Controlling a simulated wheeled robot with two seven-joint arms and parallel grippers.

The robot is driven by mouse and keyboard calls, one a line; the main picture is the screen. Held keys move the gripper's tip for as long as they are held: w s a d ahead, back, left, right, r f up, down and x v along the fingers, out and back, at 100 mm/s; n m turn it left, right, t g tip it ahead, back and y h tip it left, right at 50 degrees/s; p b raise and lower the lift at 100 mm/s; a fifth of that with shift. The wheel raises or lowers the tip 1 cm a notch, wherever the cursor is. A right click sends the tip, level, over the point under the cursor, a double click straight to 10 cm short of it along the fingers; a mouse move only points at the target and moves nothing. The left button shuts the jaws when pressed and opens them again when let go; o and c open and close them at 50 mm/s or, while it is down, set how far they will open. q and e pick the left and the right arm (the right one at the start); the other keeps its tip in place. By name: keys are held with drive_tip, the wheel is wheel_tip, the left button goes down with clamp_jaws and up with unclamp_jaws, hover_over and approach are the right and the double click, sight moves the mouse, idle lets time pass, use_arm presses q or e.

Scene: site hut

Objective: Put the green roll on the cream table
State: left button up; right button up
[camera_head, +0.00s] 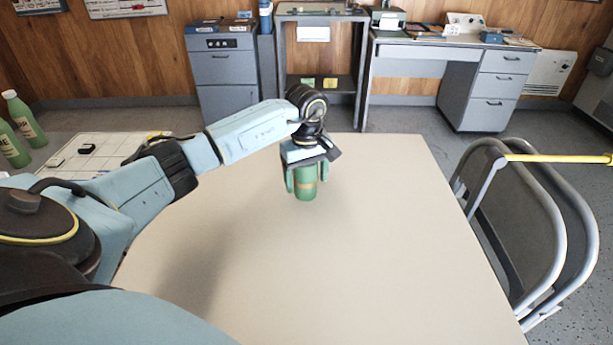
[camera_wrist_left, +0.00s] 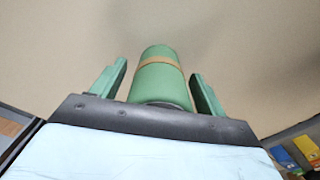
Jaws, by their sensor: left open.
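The green roll (camera_head: 306,187) with a tan band stands on the cream table (camera_head: 290,260), toward its far side. My left gripper (camera_head: 304,184) points down over it, with one green finger on each side of the roll. In the left wrist view the roll (camera_wrist_left: 160,78) lies between the fingers of the left gripper (camera_wrist_left: 160,85), with a visible gap on both sides. The jaws are open and do not touch it there. The gripper's body hides the top of the roll in the head view. My right gripper is not in view.
A white board (camera_head: 88,152) with small items and two green bottles (camera_head: 22,118) are at the left. Folding chairs (camera_head: 520,220) stand against the right side, with a yellow bar (camera_head: 560,158) across. The rest of the cream tabletop is clear.

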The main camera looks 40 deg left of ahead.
use_arm(q)
drive_tip(key=shift+r, duration=0.15)
wheel_tip(320, 180, up, 12)
drive_tip(key=p, duration=0.3)
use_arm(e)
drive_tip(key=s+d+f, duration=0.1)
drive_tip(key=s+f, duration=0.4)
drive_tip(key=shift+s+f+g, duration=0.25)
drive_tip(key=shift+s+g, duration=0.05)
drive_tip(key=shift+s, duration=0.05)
